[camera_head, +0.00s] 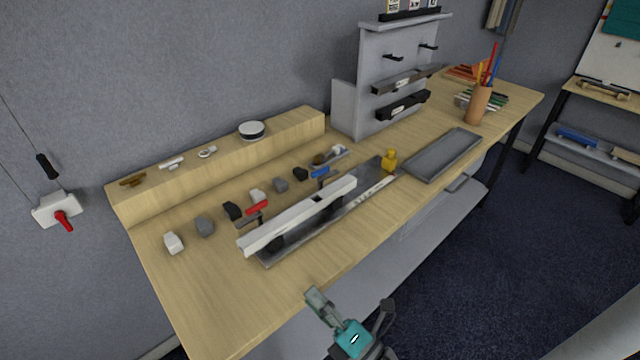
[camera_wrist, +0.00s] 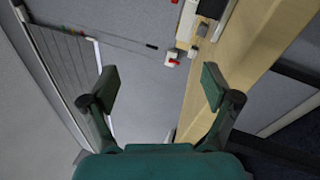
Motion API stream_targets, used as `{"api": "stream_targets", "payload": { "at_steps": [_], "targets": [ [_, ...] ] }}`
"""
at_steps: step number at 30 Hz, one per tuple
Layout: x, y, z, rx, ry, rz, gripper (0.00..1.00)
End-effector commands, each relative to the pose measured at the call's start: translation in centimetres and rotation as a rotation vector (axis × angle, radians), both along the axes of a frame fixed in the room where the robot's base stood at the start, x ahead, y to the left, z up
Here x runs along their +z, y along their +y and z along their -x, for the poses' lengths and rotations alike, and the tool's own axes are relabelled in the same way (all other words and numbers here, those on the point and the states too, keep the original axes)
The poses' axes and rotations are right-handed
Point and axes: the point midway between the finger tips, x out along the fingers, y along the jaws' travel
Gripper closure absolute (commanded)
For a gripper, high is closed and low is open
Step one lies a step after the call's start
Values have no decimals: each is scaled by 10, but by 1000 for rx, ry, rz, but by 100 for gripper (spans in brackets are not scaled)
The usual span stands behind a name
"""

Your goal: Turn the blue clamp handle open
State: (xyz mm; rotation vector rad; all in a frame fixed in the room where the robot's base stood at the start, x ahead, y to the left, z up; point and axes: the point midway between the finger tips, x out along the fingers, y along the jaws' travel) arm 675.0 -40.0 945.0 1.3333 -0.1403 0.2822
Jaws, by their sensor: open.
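The blue clamp handle (camera_head: 320,172) sits behind the right part of a long white bar (camera_head: 300,212) on the table. A red clamp handle (camera_head: 257,207) stands behind the bar's left part. The bar rests on a grey metal base (camera_head: 268,262). My gripper (camera_head: 350,302) is in front of the table's near edge, well apart from the clamps. In the wrist view my gripper (camera_wrist: 160,88) is open with nothing between its fingers. The blue handle does not show in the wrist view.
Several small grey, black and white blocks (camera_head: 204,226) lie behind the bar. A yellow piece (camera_head: 389,162) and a grey tray (camera_head: 440,155) are to its right. A red-levered switch box (camera_head: 58,210) hangs on the left wall. The table's front left (camera_head: 215,300) is clear.

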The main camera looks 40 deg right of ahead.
Motion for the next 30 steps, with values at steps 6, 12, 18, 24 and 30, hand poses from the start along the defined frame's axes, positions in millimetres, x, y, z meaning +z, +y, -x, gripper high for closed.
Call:
{"api": "stream_targets", "payload": {
  "at_steps": [6, 12, 18, 24, 30],
  "targets": [
    [10, -45, -57, -95, -17, 424, 12],
    [21, -107, -105, -201, 29, 826, 12],
    [35, -178, -136, -305, 124, 1160, 12],
    [43, -217, -146, -352, 190, 1314, 12],
    [44, -222, -159, -354, 199, 1333, 12]
  ]
}}
